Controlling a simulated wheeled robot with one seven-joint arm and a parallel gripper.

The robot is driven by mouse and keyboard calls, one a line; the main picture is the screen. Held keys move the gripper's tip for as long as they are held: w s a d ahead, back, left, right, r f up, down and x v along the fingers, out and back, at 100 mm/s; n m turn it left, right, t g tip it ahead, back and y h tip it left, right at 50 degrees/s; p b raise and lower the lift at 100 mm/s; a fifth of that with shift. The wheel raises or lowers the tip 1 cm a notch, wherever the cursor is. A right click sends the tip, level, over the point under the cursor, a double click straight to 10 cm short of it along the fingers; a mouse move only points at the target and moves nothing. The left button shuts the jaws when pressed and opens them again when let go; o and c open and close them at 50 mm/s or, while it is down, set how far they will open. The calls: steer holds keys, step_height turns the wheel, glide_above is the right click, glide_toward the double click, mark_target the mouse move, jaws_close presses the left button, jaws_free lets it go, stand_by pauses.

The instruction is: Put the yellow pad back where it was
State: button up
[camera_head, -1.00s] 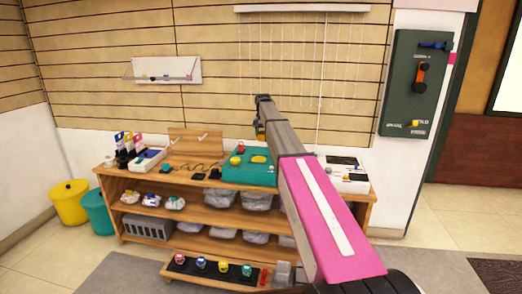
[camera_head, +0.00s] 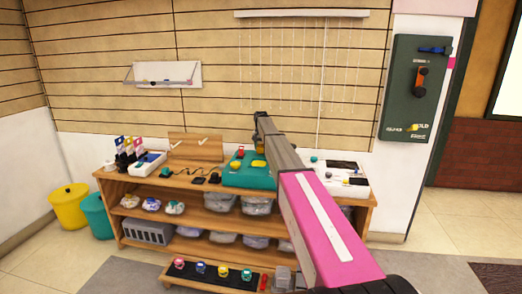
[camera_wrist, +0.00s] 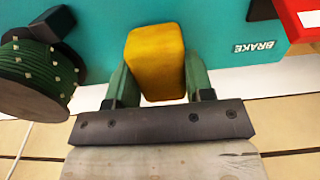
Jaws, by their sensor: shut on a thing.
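The yellow pad (camera_wrist: 155,58) is a rounded block in the wrist view. My gripper (camera_wrist: 157,72) is shut on it, with a green finger on each side. Behind the pad is the teal surface of a box marked BRAKE. In the head view my gripper (camera_head: 259,140) points down over the teal box (camera_head: 232,181) on the wooden bench. A yellow patch shows on the box top just below it. I cannot tell whether the pad touches the box.
A green-wound spool (camera_wrist: 32,78) is close at the left in the wrist view, and a red part (camera_wrist: 299,18) is at the upper right. A white device (camera_head: 345,179) stands right of the teal box. Small dark items lie left of it.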

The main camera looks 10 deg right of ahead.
mark_target(261, 145)
steer(key=shift+f, duration=0.7)
steer(key=shift+f, duration=0.1)
steer(key=o, duration=0.9)
step_height(261, 145, up, 12)
